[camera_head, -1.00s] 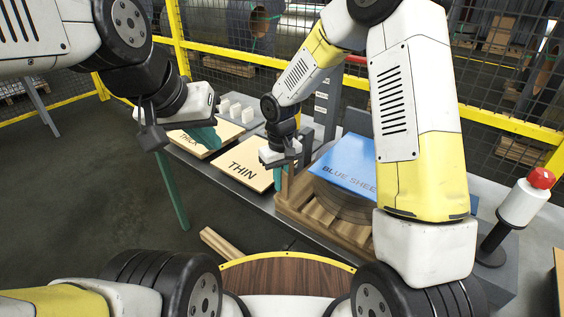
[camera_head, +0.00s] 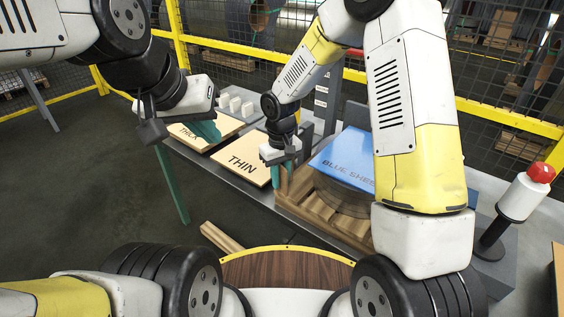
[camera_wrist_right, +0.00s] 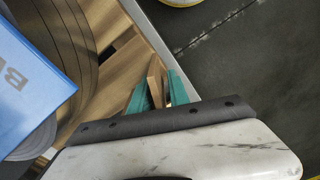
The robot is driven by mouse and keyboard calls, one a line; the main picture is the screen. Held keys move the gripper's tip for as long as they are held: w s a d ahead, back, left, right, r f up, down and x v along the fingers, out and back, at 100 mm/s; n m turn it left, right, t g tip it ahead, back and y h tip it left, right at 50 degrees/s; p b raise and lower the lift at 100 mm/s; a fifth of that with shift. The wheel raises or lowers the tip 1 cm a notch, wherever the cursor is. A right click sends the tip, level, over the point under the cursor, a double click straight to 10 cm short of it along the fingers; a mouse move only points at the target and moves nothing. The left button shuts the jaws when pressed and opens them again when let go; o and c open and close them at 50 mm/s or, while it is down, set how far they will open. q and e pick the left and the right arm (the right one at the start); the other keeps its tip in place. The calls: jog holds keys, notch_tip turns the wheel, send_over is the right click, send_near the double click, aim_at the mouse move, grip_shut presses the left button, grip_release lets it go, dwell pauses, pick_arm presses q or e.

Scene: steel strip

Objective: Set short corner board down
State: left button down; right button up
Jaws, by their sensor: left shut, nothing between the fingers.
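The short corner board (camera_wrist_right: 155,83) is a narrow wooden piece standing between the teal fingers of my right gripper in the right wrist view. In the head view my right gripper (camera_head: 282,175) points down at the front left corner of the wooden pallet (camera_head: 318,212), beside the stack with the blue sheet (camera_head: 345,156). The fingers flank the board, but whether they press on it is unclear. The board's foot is hidden. My left gripper (camera_head: 207,132) is shut and empty above the panel marked THICK (camera_head: 190,142).
A wooden beam (camera_head: 221,238) lies in front. A post with a red button (camera_head: 541,173) stands at right. Yellow-railed mesh fencing (camera_head: 500,110) closes the back.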

aim_at(281, 165)
jog(key=shift+o, duration=0.3)
jog(key=shift+r, duration=3.9)
jog(key=shift+d+r, duration=0.1)
jog(key=shift+r, duration=0.05)
jog(key=s+d+r+m+t, duration=0.1)
jog(key=s+d+r, duration=0.2)
jog(key=d+r, duration=0.3)
jog(key=s+d+r+m+t, duration=0.2)
jog(key=s+d+r, duration=0.2)
jog(key=r, duration=0.3)
jog(key=s+d+r+m+t+y, duration=0.1)
jog(key=s+d+r, duration=0.2)
jog(key=s, duration=0.3)
jog(key=s+d+r+m+t+y, duration=0.1)
jog(key=s+d+r+t, duration=0.1)
jog(key=s, duration=0.3)
jog(key=shift+s+d+r+m, duration=0.35)
jog(key=shift+d+r+m, duration=0.05)
jog(key=shift+d+r, duration=0.25)
jog(key=shift+d, duration=0.1)
